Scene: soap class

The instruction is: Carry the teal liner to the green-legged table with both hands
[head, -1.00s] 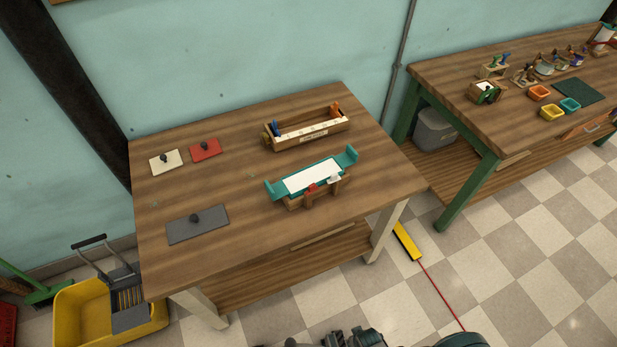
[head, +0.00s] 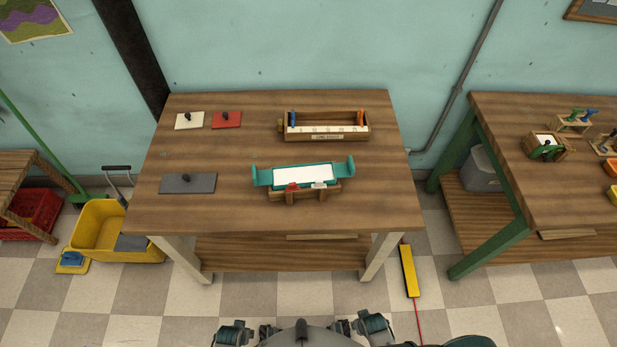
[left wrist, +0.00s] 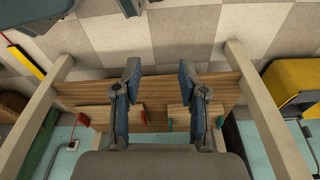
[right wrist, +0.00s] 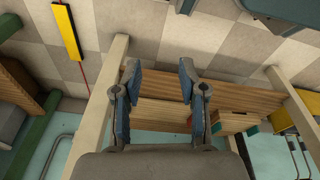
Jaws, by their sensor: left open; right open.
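The teal liner (head: 262,176) is a tray-like piece with a raised tab at each end and a white sheet inside. It rests in a low wooden holder (head: 305,196) near the front of the white-legged table (head: 230,215). A red clip and a white clip sit at its front edge. The green-legged table (head: 560,205) stands to the right, across a floor gap. My left gripper (left wrist: 165,72) is open and empty, apart from the liner. My right gripper (right wrist: 162,72) is open and empty too. In the head view only parts of my arms show at the bottom edge.
A wooden box (head: 327,127) stands behind the liner. White (head: 188,121), red (head: 227,120) and grey (head: 188,184) knobbed plates lie left. A yellow broom head (head: 408,270) lies on the floor between the tables. A yellow bucket (head: 100,232) stands at the left. Floor in front is clear.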

